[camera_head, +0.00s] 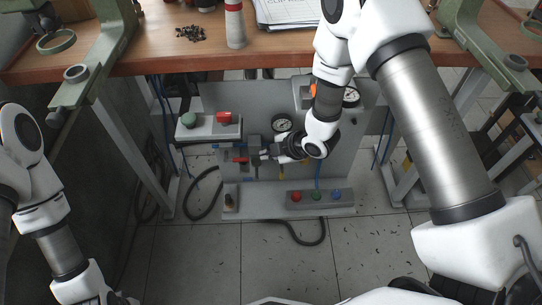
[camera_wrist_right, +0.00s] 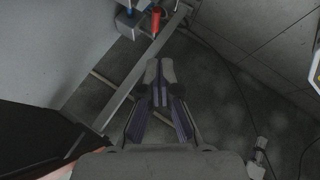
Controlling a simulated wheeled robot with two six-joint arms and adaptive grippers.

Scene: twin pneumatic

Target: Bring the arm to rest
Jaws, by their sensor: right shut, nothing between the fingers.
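My right arm (camera_head: 435,120) reaches down from the upper right to the grey pneumatic panel (camera_head: 345,120) below the bench. My right gripper (camera_head: 262,156) is shut and empty in front of the panel, close to a red handle (camera_head: 240,159); I cannot tell whether they touch. In the right wrist view the fingertips (camera_wrist_right: 160,70) are together, with a red handle (camera_wrist_right: 156,20) beyond them and a gap between. My left arm (camera_head: 60,245) hangs at the lower left; its gripper is not in view.
A wooden bench (camera_head: 180,52) with green clamps (camera_head: 95,65) overhangs the panel. Gauges (camera_head: 282,123), a red button box (camera_head: 223,117) and a button strip (camera_head: 316,196) surround the gripper. Black hoses (camera_head: 300,238) lie on the floor.

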